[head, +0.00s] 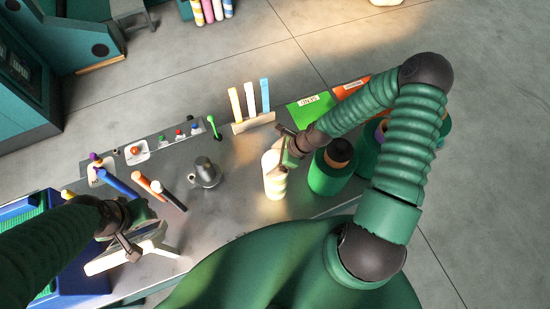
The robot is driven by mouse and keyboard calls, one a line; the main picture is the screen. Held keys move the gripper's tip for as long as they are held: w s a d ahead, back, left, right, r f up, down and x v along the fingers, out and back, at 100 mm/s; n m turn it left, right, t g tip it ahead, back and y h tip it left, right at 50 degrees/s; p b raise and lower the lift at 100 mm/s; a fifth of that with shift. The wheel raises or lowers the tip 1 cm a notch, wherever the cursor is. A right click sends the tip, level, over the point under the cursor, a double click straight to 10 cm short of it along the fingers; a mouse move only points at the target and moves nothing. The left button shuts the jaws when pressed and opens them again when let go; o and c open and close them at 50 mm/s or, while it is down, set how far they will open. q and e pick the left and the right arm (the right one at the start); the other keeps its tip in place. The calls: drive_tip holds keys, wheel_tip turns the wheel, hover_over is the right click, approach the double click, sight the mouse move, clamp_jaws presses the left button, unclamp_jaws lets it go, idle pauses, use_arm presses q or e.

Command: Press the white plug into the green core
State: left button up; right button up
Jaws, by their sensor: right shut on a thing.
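My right gripper (280,150) is shut at the upper right side of a pale cream cylinder (274,184) with a whiter upper part, in the middle of the table. I cannot tell whether this whiter part is the white plug. A green cylinder (324,178) with a black and tan top stands upright just right of it and may be the green core. The gripper's wrist partly hides the space between them. My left gripper (128,245) is at the lower left, over a white frame-like thing (115,259); its fingers are unclear.
A grey metal pot (205,173) stands left of the cream cylinder. A rack (253,123) holds upright coloured strips behind it. Green (309,112) and orange (350,88) labelled plates lie at the back right. A blue crate (85,281) is at lower left.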

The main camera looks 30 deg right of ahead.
idle(0.3)
drive_tip(key=o, duration=1.1)
wheel_tip(320, 180, up, 7)
drive_tip(key=p, duration=0.6)
drive_tip(key=shift+p, duration=0.3)
drive_tip(key=shift+c, duration=0.4)
clamp_jaws()
